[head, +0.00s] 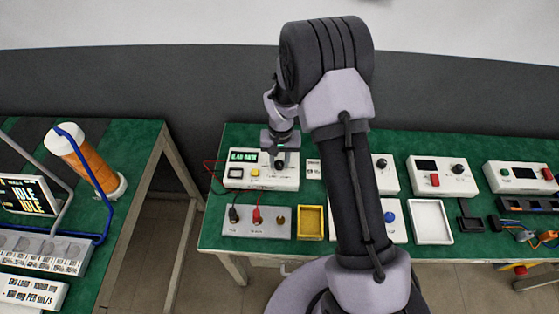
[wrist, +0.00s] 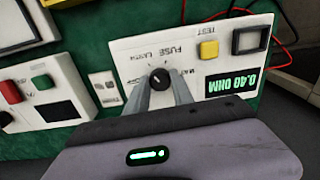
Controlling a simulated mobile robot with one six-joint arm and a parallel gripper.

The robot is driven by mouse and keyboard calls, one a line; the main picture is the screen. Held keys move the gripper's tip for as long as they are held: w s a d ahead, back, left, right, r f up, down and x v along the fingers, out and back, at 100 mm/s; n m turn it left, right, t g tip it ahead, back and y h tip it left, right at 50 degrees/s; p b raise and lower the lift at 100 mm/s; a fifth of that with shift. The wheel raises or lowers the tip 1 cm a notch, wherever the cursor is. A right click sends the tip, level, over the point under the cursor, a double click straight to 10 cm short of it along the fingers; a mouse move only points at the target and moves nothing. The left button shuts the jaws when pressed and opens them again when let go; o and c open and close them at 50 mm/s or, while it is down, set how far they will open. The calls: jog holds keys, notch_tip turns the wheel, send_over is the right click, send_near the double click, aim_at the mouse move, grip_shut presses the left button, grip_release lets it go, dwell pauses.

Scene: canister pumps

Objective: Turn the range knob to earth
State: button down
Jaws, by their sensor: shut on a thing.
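The range knob (wrist: 160,78) is a small black round knob on a white instrument box (wrist: 128,48). In the wrist view the two grey fingers of my gripper (wrist: 161,86) stand on either side of it and are shut on it. A small pale mark shows on the knob, but which label it points at is hard to tell. Small upside-down labels surround the knob, partly covered by the fingers. The green display (wrist: 239,82) reads 0.40 OHM. In the head view my gripper (head: 279,158) comes down on the same box (head: 287,184) and mostly hides the knob.
A yellow button (wrist: 209,50) and a dark framed window (wrist: 250,40) sit beside the knob. Below the box stand a grey terminal block (head: 271,228) with red and black leads and a yellow tray (head: 311,237). Other instrument boxes (head: 455,188) line the green bench to the right.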

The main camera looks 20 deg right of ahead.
aim_at(281, 163)
jog(key=c, duration=1.1)
grip_release()
notch_tip(281, 163, up, 17)
jog(key=p, duration=0.5)
jog(key=shift+d+r, duration=0.2)
jog(key=shift+d, duration=0.05)
jog(key=s+a+r+t+b, duration=0.1)
jog(key=s+r+t+b, duration=0.15)
jog(key=s+r, duration=0.4)
jog(key=s+a+r+t+y+b, duration=0.1)
jog(key=s+r+b, duration=0.1)
jog(key=s, duration=0.7)
jog(key=s+a+r+m+t+b, duration=0.1)
jog(key=s+a+r+t+b, duration=0.1)
jog(key=s, duration=0.7)
jog(key=shift+s+a+r+y+b, duration=0.2)
jog(key=shift+s+r+y+b, duration=0.2)
jog(key=shift+r+b, duration=0.3)
